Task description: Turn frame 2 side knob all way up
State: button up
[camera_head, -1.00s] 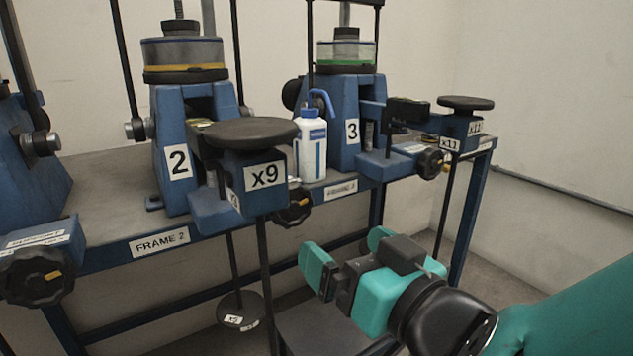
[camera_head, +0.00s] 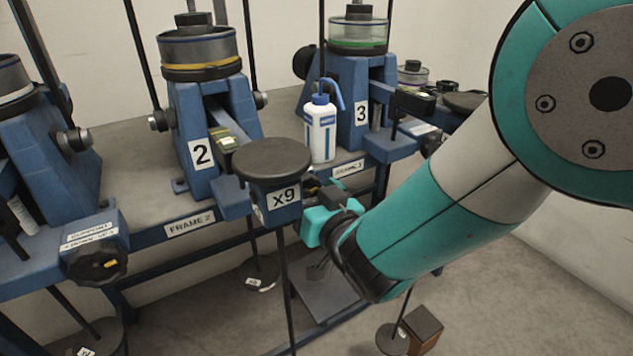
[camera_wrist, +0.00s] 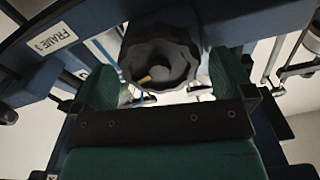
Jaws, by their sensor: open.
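The frame 2 side knob (camera_wrist: 160,48), black and scalloped with a yellow-orange mark low on its face, fills the upper middle of the wrist view. In the head view it is mostly hidden behind the x9 block (camera_head: 283,196) and my gripper. Frame 2 (camera_head: 200,152) is the blue stand with a white "2" label. My gripper (camera_wrist: 166,84) is open and empty. Its two green fingers lie left and right of the knob's lower part in the wrist view; I cannot tell whether they touch it. In the head view my gripper (camera_head: 322,221) is just right of the x9 block.
A black round plate (camera_head: 272,158) tops the x9 block. A white bottle (camera_head: 321,135) stands on the bench before frame 3 (camera_head: 357,98). Another black knob (camera_head: 98,262) is on the left support block. A hanging weight (camera_head: 258,273) is under the bench.

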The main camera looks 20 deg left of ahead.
jog(key=shift+c, duration=0.3)
jog(key=c, duration=0.9)
jog(key=shift+f+b, duration=0.1)
jog(key=shift+b, duration=0.4)
jog(key=shift+m+b, duration=0.3)
jog(key=shift+b, duration=0.1)
jog(key=o, duration=1)
jog(key=shift+c, duration=0.2)
